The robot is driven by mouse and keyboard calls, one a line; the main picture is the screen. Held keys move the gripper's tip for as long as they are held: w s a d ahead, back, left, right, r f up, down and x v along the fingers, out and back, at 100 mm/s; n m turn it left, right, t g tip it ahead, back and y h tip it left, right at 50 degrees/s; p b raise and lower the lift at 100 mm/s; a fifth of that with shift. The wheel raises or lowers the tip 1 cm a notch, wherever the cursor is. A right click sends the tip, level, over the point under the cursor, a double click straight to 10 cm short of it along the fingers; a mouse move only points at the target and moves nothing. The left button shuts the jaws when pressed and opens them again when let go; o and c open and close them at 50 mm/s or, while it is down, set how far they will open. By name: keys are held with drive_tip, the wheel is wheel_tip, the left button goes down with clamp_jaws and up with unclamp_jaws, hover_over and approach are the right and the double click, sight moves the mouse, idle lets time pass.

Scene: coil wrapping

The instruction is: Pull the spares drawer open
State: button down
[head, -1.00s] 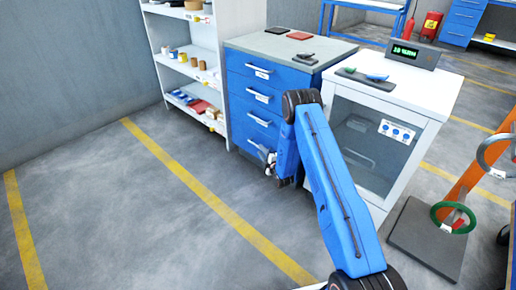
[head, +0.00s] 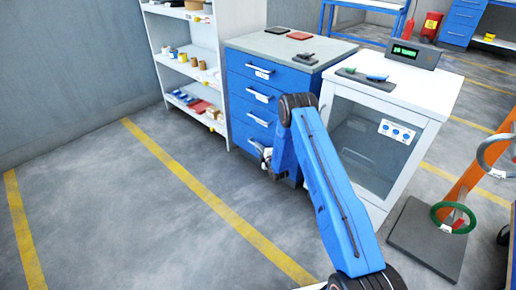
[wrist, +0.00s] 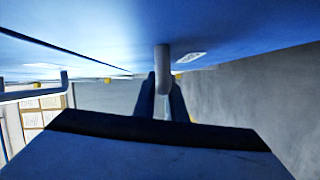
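The blue drawer cabinet (head: 232,75) has several drawers with light bar handles. My gripper (head: 262,151) is at its lowest drawer (head: 240,138), low on the front. In the wrist view the blue drawer front (wrist: 100,35) fills the top, with a small white label too oblique to read. The grey handle (wrist: 163,70) projects between my two dark fingers (wrist: 163,105). The fingers lie close along both sides of it and look shut on it. My arm hides part of the cabinet's lower right. The drawers look flush with the cabinet.
A white glass-fronted cabinet (head: 343,196) stands close on the right. White shelves (head: 190,75) with small items stand on the left. Open grey floor (head: 180,235) with yellow lines lies in front. An orange stand (head: 465,180) is at the far right.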

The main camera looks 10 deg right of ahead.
drive_tip(key=s+a, duration=0.8)
drive_tip(key=a, duration=0.3)
drive_tip(key=s+a, duration=0.9)
drive_tip(key=a, duration=0.3)
drive_tip(key=shift+a, duration=0.25)
drive_tip(key=c, duration=1.8)
unclamp_jaws()
drive_tip(key=shift+s, duration=0.15)
drive_tip(key=v, duration=1.7)
drive_tip(key=shift+s, duration=0.1)
